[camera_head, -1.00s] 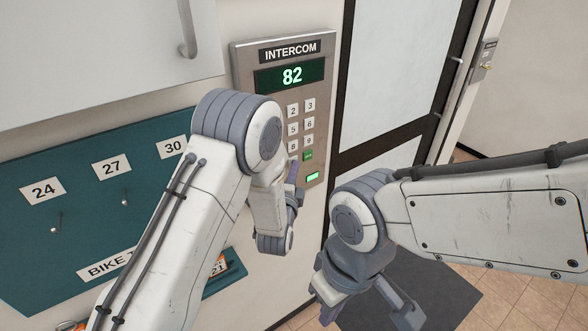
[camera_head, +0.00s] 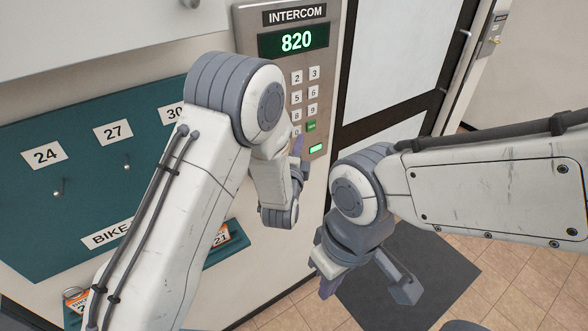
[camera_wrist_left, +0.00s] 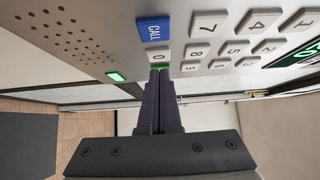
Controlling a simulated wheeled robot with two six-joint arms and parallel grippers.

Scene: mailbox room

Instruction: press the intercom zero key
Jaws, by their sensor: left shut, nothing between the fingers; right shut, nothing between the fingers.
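The intercom (camera_head: 325,72) is a grey wall panel, and its green display (camera_head: 295,40) reads 820. In the left wrist view the zero key (camera_wrist_left: 156,53) is a pale key beside the blue CALL key (camera_wrist_left: 153,29). My left gripper (camera_head: 298,145) is shut and empty, low in front of the keypad. In the left wrist view its fingertips (camera_wrist_left: 159,72) are right at the zero key's edge; I cannot tell whether they touch it. My right gripper (camera_head: 365,285) is shut and empty, low over the dark mat.
A teal board (camera_head: 80,180) with numbered labels and hooks is on the wall at left. Orange tags (camera_head: 222,236) show at its bottom. A door (camera_head: 395,80) is right of the intercom. A dark mat (camera_head: 430,290) lies on the tiled floor.

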